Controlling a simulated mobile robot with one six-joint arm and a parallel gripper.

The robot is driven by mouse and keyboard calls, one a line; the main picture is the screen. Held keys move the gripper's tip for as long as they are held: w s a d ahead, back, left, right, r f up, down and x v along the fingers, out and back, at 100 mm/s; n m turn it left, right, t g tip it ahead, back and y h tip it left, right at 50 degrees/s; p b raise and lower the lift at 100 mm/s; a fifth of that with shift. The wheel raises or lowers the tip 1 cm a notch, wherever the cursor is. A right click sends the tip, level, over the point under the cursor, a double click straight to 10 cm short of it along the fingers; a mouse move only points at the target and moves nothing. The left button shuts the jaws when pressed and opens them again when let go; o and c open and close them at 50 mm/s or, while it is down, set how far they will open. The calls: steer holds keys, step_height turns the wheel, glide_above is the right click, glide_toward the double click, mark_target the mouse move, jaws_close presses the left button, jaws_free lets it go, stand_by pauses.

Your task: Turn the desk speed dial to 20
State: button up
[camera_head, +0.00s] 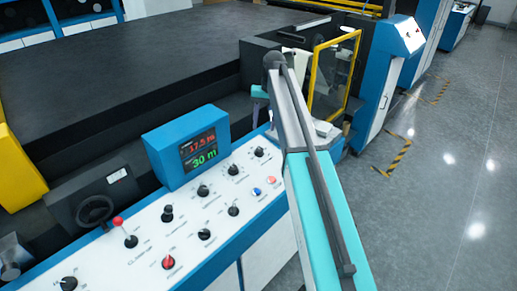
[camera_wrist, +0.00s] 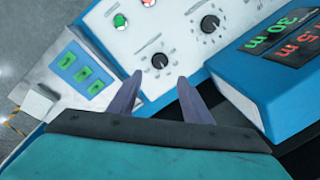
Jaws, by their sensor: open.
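In the head view the white desk panel (camera_head: 138,262) carries several black dials, including one near the display (camera_head: 203,190) and one at its far end (camera_head: 259,152). Their labels are too small to read, so I cannot tell which is the speed dial or its setting. In the wrist view a black dial (camera_wrist: 210,23) with a printed scale lies beyond the right fingertip. My gripper (camera_wrist: 159,80) is open and empty, its two grey fingers apart over the panel edge, touching no dial that I can see. In the head view its fingertips are not clearly visible.
A blue display box (camera_head: 187,147) with red and green figures rises behind the dials; it is close to the right finger in the wrist view (camera_wrist: 250,85). Green buttons (camera_wrist: 81,74) sit on a side panel.

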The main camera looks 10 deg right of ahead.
mark_target(260, 150)
steer(key=f+b, duration=0.2)
steer(key=f, duration=0.2)
steer(key=a+f+b, duration=0.1)
steer(key=f+b, duration=0.1)
steer(key=f, duration=0.2)
steer(key=f+b, duration=0.2)
steer(key=f, duration=0.2)
steer(key=shift+a+f, duration=0.1)
steer(key=shift+a, duration=0.15)
steer(key=c, duration=1)
steer(key=shift+a, duration=0.2)
steer(key=shift+c, duration=0.3)
steer(key=shift+d, duration=0.15)
